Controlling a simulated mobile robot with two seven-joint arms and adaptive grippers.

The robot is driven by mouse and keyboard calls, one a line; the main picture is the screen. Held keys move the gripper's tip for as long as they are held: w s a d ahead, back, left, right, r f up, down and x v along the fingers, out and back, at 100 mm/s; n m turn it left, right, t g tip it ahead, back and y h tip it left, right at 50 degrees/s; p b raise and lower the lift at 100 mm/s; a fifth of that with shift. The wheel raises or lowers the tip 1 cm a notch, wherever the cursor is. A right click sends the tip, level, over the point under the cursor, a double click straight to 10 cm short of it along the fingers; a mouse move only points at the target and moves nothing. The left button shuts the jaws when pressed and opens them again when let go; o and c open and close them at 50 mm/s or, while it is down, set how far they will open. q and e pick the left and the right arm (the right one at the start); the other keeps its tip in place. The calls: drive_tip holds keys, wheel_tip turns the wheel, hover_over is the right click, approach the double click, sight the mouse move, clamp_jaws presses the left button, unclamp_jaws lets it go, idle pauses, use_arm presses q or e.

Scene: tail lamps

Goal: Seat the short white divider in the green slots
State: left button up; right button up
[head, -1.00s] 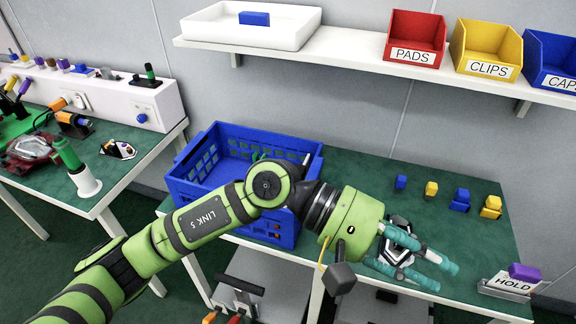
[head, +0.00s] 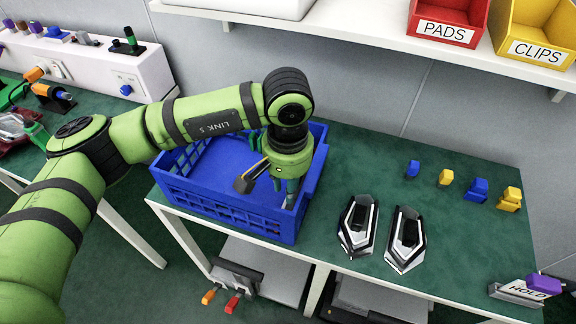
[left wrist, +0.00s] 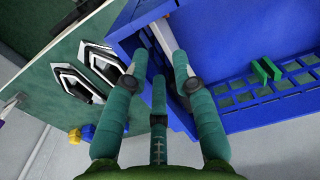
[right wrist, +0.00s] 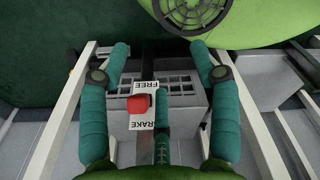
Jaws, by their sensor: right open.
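A whitish strip, apparently the short white divider (left wrist: 167,32), shows at the left gripper's fingertips in the left wrist view, along one side of the blue crate (head: 220,215). My left gripper (head: 285,198) points down at the crate's right end. Its fingertips (left wrist: 157,62) are partly spread, and whether they press on the strip is unclear. A green slot piece (left wrist: 265,70) stands on the crate's far wall in the left wrist view. My arm covers much of that wall in the head view. My right gripper (right wrist: 160,55) is open and empty, seen only in its wrist view.
Two black and silver tail lamps (head: 358,226) (head: 405,240) lie right of the crate on the green table (head: 370,160). A red brake handle (right wrist: 140,103) shows below the right gripper.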

use_arm(q)
wheel_tip(320, 180, down, 8)
drive_tip(key=shift+w+r+p, duration=0.1)
drive_tip(key=shift+r+p, duration=0.15)
drive_tip(key=shift+p, duration=0.4)
drive_tip(key=shift+c, duration=0.5)
clamp_jaws()
